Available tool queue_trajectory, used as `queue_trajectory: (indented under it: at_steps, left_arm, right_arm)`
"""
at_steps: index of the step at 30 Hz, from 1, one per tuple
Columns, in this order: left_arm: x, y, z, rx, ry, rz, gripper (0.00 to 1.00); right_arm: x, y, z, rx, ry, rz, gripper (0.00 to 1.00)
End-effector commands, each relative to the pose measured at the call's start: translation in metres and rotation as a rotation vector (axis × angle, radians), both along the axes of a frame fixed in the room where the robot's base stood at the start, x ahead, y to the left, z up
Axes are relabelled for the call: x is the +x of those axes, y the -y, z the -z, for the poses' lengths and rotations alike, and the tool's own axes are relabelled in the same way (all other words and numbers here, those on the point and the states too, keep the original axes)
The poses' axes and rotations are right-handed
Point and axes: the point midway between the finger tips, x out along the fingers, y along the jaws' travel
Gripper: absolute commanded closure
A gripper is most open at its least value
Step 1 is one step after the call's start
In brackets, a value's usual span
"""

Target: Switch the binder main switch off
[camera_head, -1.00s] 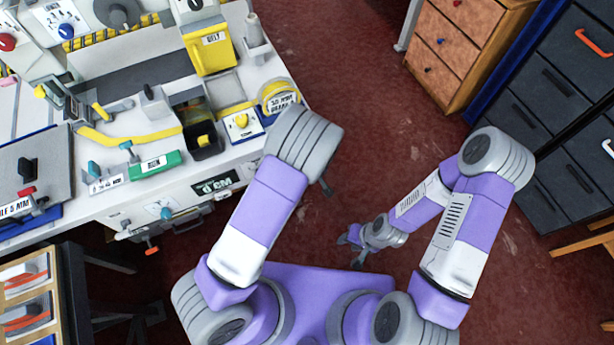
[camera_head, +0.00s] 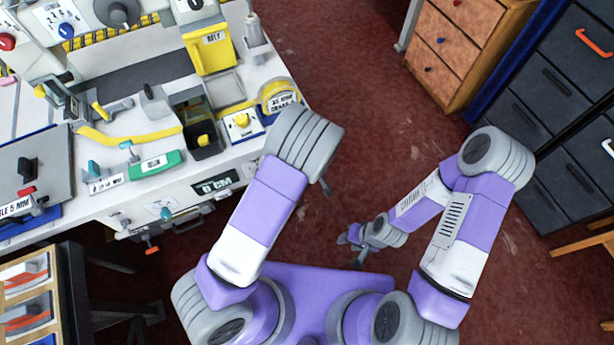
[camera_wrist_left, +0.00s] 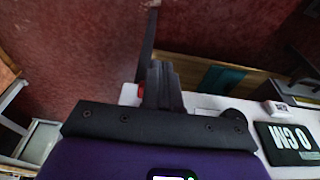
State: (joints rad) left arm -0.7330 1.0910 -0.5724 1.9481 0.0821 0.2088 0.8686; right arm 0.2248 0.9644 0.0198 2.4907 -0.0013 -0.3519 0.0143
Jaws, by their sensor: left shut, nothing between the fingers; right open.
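The binding machine's bench (camera_head: 120,200) stands at the left of the head view. Its controls include a yellow knob on a white plate (camera_head: 241,122) and a teal-handled knob on the front panel (camera_head: 165,211). I cannot tell which control is the main switch. My left gripper shows in the left wrist view (camera_wrist_left: 162,85), shut and empty, with a partly hidden red part (camera_wrist_left: 128,94) behind it. In the head view it is mostly hidden by its own arm. My right gripper (camera_head: 352,248) is open and empty over the floor, away from the bench.
A wooden drawer unit (camera_head: 455,50) and dark cabinets (camera_head: 555,90) stand at the right. A shelf rack with trays (camera_head: 30,300) is at the lower left. A yellow bin (camera_head: 212,52) is on the bench. Red floor (camera_head: 370,110) lies open between bench and cabinets.

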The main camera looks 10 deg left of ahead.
Motion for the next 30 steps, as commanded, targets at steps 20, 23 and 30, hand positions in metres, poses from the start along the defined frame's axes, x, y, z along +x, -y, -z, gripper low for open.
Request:
queue_trajectory:
  at_steps: [20,23,30]
  left_arm:
    - [0.000,0.000,-0.002,0.000,0.000,0.000,1.00]
    - [-0.001,0.001,-0.009,0.000,0.000,0.000,1.00]
    - [-0.008,0.007,-0.044,0.001,0.001,0.002,1.00]
  right_arm:
    - [0.000,0.000,-0.002,0.000,0.000,0.000,0.57]
    - [0.000,0.000,-0.008,0.000,0.000,0.000,0.57]
    - [0.000,0.000,-0.038,0.000,0.000,0.000,0.57]
